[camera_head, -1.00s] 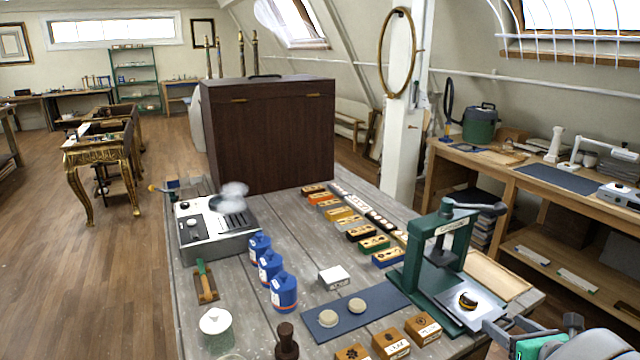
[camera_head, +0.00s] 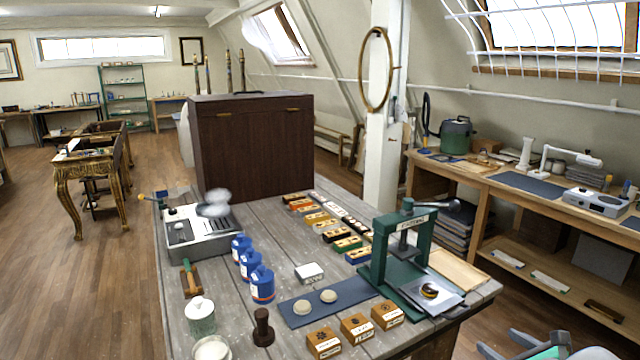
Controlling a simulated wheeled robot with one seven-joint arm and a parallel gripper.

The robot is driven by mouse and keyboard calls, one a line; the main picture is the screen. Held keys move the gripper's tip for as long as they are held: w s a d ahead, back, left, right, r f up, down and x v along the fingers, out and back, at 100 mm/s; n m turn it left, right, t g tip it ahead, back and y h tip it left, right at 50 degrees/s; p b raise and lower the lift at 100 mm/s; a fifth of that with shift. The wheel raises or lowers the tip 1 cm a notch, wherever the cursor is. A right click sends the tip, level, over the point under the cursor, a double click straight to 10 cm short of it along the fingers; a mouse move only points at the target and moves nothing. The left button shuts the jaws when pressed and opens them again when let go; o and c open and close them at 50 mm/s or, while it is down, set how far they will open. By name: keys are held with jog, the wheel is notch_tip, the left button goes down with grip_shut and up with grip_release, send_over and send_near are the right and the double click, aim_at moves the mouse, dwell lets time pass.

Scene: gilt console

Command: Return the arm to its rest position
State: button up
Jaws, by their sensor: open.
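My gripper (camera_head: 497,340) shows at the bottom right corner of the head view, with its two grey fingers apart and nothing visible between them. It is off the right side of the grey plank table (camera_head: 290,232), low in the picture and clear of the green press (camera_head: 405,245). Part of my arm, green and grey, is beside it and is cut off by the bottom edge. The rest of the arm is out of view.
The press stands at the table's right edge on a green base. Stamp blocks (camera_head: 357,326), blue bottles (camera_head: 262,284) and a grey machine (camera_head: 195,237) stand on the table. A wooden workbench (camera_head: 530,205) runs along the right wall. Floor shows between table and bench.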

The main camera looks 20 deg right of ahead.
jog(key=s+a+f+n+g+y, duration=0.2)
jog(key=s+a+f+n, duration=0.15)
jog(key=f+n, duration=0.3)
jog(key=s+a+f+n+g+y, duration=0.1)
jog(key=s+a+f+n+g, duration=0.2)
jog(key=f+n, duration=0.35)
jog(key=s+a+f+n+g+y, duration=0.2)
jog(key=s+a+f+n+g, duration=0.15)
jog(key=s+a+n, duration=0.45)
jog(key=w+a+r+n, duration=0.5)
jog(key=w+a, duration=0.1)
jog(key=a, duration=0.3)
jog(key=w+a+r+n+h, duration=0.1)
jog(key=w+a+r+n, duration=0.4)
jog(key=a, duration=0.5)
jog(key=w+a+r+n, duration=0.5)
jog(key=w+a+r, duration=0.1)
jog(key=a, duration=0.3)
jog(key=shift+w+a+r+n+g+h, duration=0.2)
jog(key=shift+w+r+n+g+h, duration=0.15)
jog(key=shift+w, duration=0.35)
